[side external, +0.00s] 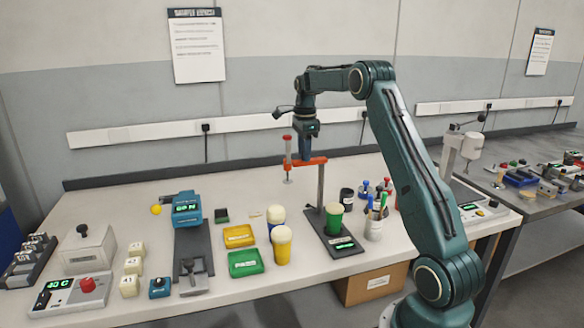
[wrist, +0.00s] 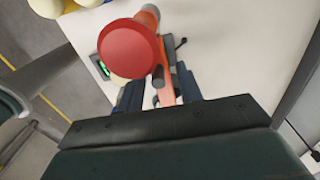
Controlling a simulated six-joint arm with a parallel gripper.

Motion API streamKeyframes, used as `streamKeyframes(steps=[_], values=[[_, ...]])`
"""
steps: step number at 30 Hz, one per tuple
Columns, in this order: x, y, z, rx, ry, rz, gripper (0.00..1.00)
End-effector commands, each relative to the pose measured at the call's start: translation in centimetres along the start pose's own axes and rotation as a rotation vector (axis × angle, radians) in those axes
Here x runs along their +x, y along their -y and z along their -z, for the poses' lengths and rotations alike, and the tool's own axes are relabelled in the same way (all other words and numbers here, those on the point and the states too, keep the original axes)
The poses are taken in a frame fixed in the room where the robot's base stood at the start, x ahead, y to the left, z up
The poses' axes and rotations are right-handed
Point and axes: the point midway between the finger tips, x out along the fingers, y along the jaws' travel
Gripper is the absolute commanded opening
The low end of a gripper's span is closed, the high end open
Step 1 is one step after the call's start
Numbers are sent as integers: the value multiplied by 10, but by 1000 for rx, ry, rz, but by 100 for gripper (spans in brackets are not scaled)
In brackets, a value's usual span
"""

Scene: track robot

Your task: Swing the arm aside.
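The orange swing arm (side external: 312,161) is carried on a grey post that stands on a dark base with a green display. A red-capped plunger (side external: 287,150) with a round foot hangs from its left end. A green cup with a pale top (side external: 334,217) stands on the base, right of the plunger. My gripper (side external: 305,157) points down onto the orange arm between plunger and post. In the wrist view the orange arm (wrist: 164,89) runs between my two dark fingers (wrist: 162,98), the red cap beyond. Whether the fingers press on it I cannot tell.
A yellow cup (side external: 282,246) and another pale-topped cup stand left of the base. A pen holder (side external: 374,228) and small bottles stand at its right. Yellow and green trays (side external: 244,263) lie farther left. Free table shows at the back left.

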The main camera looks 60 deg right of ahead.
Motion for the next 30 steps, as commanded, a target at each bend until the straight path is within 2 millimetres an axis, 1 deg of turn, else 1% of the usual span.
streamKeyframes(steps=[8, 14, 19, 30], values=[[0, -1, 0, -2, 0, -3, 36], [-8, 0, 0, -2, 0, -4, 36], [-26, 0, 0, -2, 0, 0, 36], [-78, 0, 0, 0, 0, 1, 36]])
